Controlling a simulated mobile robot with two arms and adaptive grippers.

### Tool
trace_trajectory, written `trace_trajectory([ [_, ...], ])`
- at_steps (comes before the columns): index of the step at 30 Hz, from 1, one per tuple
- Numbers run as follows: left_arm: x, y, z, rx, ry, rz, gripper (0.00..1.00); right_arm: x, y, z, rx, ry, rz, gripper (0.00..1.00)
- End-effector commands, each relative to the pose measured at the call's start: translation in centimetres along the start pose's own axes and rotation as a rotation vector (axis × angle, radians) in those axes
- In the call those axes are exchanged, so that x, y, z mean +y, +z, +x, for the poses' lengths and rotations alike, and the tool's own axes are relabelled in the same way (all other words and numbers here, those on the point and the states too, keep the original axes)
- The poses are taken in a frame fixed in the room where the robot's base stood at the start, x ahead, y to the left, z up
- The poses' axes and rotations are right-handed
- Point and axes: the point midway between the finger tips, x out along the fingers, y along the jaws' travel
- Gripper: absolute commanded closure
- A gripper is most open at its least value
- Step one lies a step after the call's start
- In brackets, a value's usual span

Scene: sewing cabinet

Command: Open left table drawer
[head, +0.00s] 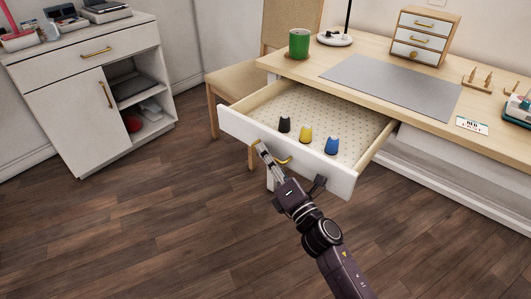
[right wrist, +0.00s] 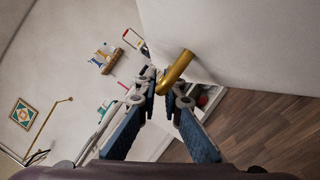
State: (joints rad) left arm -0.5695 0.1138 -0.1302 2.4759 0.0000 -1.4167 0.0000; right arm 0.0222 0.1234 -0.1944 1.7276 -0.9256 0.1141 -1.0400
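The table drawer (head: 285,152) is pulled well out from under the left part of the wooden table (head: 330,50). Its white front faces me, and its dotted floor shows. Inside stand a black (head: 284,125), a yellow (head: 305,134) and a blue spool-like piece (head: 332,145). My right gripper (head: 268,156) is at the drawer front, by the brass handle (head: 284,161). In the right wrist view the handle (right wrist: 178,70) lies between the close fingertips (right wrist: 160,84), which look shut on it. The fingers hide part of the handle. My left gripper is not in view.
A chair (head: 235,80) stands left of the drawer. A white cabinet (head: 85,85) with an open shelf is at the far left. A green mug (head: 299,43), a grey mat (head: 395,86) and a small drawer box (head: 424,37) are on the table. The floor in front is clear.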

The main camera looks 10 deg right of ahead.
Motion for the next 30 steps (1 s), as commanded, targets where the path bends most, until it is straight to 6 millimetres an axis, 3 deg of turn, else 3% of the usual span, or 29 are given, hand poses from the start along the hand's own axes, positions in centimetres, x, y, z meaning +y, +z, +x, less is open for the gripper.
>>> trace_trajectory([
  [10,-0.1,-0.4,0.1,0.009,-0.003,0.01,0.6,-0.1,0.0,-0.1,0.0,-0.001,0.0,0.86],
  [14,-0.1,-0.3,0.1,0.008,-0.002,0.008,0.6,-0.1,0.0,-1.0,0.0,-0.001,0.0,0.86],
  [30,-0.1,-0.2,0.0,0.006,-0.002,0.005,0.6,-0.2,0.0,-10.6,0.0,-0.004,0.002,0.86],
])
